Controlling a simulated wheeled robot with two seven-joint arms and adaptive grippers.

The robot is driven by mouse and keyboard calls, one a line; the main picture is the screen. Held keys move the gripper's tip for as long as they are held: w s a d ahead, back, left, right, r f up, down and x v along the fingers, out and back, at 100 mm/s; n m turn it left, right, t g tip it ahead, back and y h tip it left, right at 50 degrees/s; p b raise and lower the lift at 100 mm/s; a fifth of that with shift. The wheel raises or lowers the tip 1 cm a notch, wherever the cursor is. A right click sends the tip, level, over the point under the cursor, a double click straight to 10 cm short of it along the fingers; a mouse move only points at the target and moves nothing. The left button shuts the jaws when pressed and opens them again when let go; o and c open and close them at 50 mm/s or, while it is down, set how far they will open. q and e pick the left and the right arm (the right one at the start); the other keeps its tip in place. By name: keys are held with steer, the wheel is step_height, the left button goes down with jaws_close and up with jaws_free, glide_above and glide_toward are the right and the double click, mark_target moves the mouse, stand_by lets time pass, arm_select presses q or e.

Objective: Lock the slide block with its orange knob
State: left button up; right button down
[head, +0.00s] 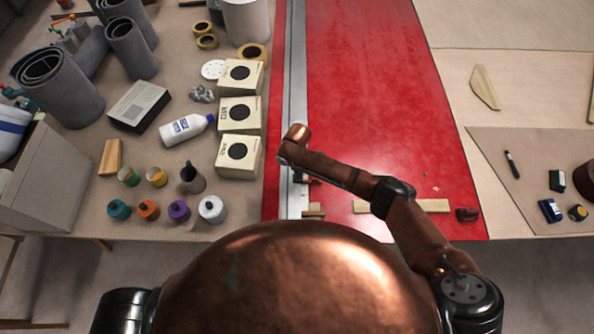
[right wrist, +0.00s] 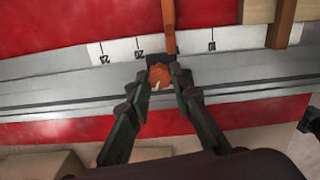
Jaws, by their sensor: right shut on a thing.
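In the right wrist view, the orange knob (right wrist: 158,77) sits on a small dark slide block (right wrist: 148,65) on the grey metal rail (right wrist: 60,85). My right gripper (right wrist: 160,80) has its two dark fingers around the knob, shut on it. A narrow orange-brown bar (right wrist: 169,28) runs up from the block over the red surface. In the head view, my right arm reaches over the rail (head: 297,60) and hides most of the block and gripper. My left gripper is in neither view.
A red panel (head: 370,80) lies right of the rail, with a wooden strip (head: 433,206) near its front edge. A white scale strip (right wrist: 120,48) runs along the rail.

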steer(key=m+p, duration=0.2)
steer(key=m, duration=0.1)
steer(key=shift+r+m, duration=0.15)
steer(key=shift+m, duration=0.25)
steer(key=m+p, duration=0.2)
steer(key=shift+m, duration=0.3)
steer(key=m+p, duration=0.2)
steer(key=m, duration=0.3)
steer(key=shift+w, duration=0.1)
steer(key=shift+m, duration=0.3)
steer(key=c, duration=1.7)
jaws_free()
steer(key=shift+c, duration=0.2)
step_height(320, 180, up, 12)
